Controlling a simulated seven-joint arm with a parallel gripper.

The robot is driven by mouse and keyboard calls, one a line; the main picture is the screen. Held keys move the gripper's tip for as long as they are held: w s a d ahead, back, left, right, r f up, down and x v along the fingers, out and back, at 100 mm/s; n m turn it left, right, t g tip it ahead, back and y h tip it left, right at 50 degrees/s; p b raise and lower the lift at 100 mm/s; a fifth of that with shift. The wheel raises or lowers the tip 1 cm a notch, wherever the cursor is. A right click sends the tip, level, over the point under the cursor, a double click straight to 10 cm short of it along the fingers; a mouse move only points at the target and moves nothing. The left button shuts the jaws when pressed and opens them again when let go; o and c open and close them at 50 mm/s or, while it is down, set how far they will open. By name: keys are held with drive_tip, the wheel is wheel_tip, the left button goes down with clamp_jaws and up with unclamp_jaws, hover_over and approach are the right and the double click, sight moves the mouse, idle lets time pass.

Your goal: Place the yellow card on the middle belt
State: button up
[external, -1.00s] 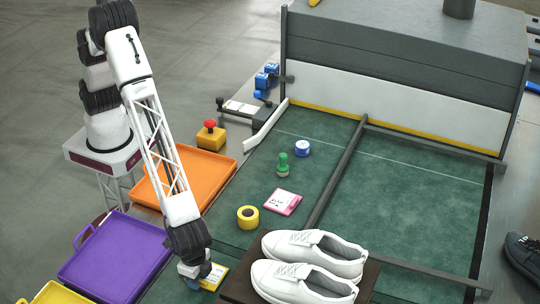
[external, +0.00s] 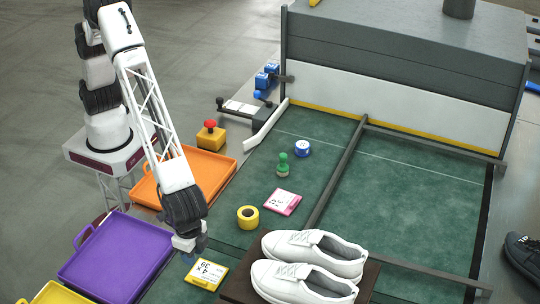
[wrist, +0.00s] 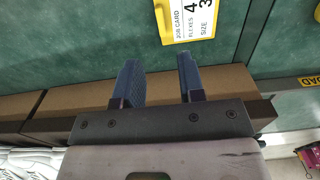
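The yellow card (external: 207,273), with a white printed face, lies flat on the green surface at the front, left of the brown board under the shoes. It also shows at the top of the wrist view (wrist: 188,18), cut off by the edge. My gripper (external: 191,255) is just above and left of the card in the external view, apart from it. In the wrist view its two blue fingers (wrist: 158,65) are apart with nothing between them. The green belt surface (external: 330,180) is split by dark rails; I cannot tell which section bears the card.
White shoes (external: 310,268) stand on a brown board (external: 238,287) right of the card. A yellow tape roll (external: 248,217), pink card (external: 282,202), green stamp (external: 283,166) and blue roll (external: 303,148) lie farther back. Purple (external: 115,255) and orange (external: 185,178) trays are at left.

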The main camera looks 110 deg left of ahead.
drive_tip(key=shift+r, duration=0.6)
drive_tip(key=s+a+r, duration=0.5)
drive_tip(key=a+r, duration=0.2)
drive_tip(key=a, duration=0.4)
drive_tip(key=s+a+r+t, duration=0.1)
drive_tip(key=s+a+r, duration=0.4)
drive_tip(key=a+r, duration=0.45)
drive_tip(key=s+a+r, duration=0.5)
drive_tip(key=a+r, duration=0.1)
drive_tip(key=a, duration=0.6)
drive_tip(key=s+a+r+t, duration=0.1)
drive_tip(key=s+a+r, duration=0.2)
drive_tip(key=s+a, duration=0.95)
drive_tip(key=s+a+f, duration=0.1)
drive_tip(key=s+a, duration=0.3)
drive_tip(key=s, duration=0.5)
drive_tip(key=s+a+f, duration=0.1)
drive_tip(key=s+a, duration=0.2)
drive_tip(key=s, duration=0.6)
drive_tip(key=shift+s+a+f+t, duration=0.2)
drive_tip(key=shift+a+t, duration=0.1)
drive_tip(key=shift+a, duration=0.1)
